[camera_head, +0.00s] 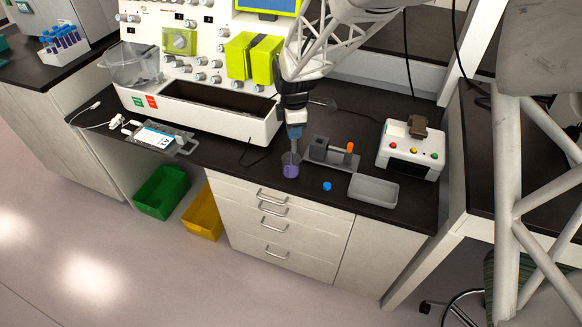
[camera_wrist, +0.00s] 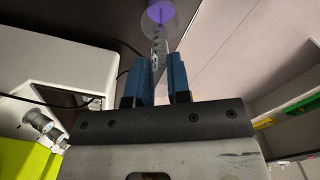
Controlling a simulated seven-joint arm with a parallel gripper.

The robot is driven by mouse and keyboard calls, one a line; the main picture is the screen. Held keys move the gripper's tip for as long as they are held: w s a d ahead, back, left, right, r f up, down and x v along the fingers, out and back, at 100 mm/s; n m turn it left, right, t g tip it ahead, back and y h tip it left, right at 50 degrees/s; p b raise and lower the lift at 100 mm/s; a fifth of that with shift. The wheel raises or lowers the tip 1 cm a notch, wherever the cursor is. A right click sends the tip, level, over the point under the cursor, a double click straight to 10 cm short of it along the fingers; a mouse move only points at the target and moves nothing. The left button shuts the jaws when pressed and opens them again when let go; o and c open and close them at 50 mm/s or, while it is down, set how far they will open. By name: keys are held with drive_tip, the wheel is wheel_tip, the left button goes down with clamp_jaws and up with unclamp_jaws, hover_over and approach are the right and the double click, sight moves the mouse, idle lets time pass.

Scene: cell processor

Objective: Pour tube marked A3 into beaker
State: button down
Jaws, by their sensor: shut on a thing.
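My gripper (camera_head: 295,132) points down over the counter and is shut on a clear, slim tube. In the wrist view the tube (camera_wrist: 158,50) sits between the blue fingers (camera_wrist: 160,75), with dark marks on its side that I cannot read. A small clear beaker (camera_head: 291,169) with purple liquid in it stands on the counter near the front edge, just below my gripper. In the wrist view the beaker (camera_wrist: 162,14) lies beyond the tube's far end. I cannot tell whether liquid is left in the tube.
A small blue cap (camera_head: 327,186) lies right of the beaker. A grey holder (camera_head: 322,153) with an orange-topped piece stands behind it. A grey tray (camera_head: 373,190) and a white device with coloured buttons (camera_head: 410,155) are further right. The large white machine (camera_head: 200,108) is at left.

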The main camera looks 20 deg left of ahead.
idle(0.3)
drive_tip(key=shift+r, duration=2.5)
